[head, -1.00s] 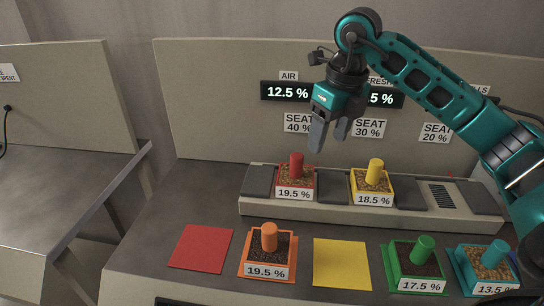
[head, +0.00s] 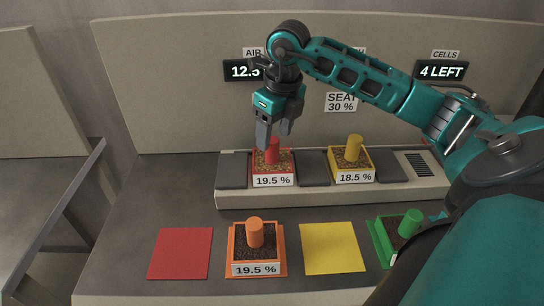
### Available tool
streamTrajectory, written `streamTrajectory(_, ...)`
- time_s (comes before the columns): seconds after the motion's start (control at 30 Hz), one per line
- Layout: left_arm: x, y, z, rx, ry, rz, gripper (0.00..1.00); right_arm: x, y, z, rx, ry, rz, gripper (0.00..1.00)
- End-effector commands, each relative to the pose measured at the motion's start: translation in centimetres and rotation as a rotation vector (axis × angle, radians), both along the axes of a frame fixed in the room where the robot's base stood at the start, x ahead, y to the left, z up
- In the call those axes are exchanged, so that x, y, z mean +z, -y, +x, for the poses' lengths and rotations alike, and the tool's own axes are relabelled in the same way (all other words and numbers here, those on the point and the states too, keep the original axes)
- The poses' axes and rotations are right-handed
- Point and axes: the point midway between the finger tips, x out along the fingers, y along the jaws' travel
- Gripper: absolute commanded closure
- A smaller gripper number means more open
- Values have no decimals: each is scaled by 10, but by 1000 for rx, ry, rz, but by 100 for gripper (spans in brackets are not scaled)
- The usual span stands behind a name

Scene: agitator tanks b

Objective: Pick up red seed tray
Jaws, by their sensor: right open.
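The red seed tray (head: 288,164) sits in the raised grey bench unit at the back, with a red upright peg (head: 272,150) in its brown fill and a label reading 19.5 %. My right gripper (head: 274,138) points down just above it, open, with its fingertips around the height of the peg's top. The fingers partly overlap the peg in the head view, and I cannot tell whether they touch it. My left gripper is not in view.
A yellow tray (head: 367,162) sits to the right in the same unit (head: 300,199). In front lie a red mat (head: 180,254), an orange tray (head: 257,268), a yellow mat (head: 333,248) and a green tray (head: 383,246). My right arm covers the right side.

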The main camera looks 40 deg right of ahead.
Motion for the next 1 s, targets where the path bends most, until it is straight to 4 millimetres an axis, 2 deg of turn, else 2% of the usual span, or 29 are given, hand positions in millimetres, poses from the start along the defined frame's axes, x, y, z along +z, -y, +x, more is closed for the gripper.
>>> streamTrajectory(0.3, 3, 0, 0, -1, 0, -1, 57, -43, -2, 8, 0, -2, 2, 37)
streamTrajectory(0.6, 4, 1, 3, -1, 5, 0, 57, -47, -2, 9, 0, 0, 1, 38)
streamTrajectory(1.0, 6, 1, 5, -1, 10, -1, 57, -47, -2, 9, 0, 0, 1, 76)
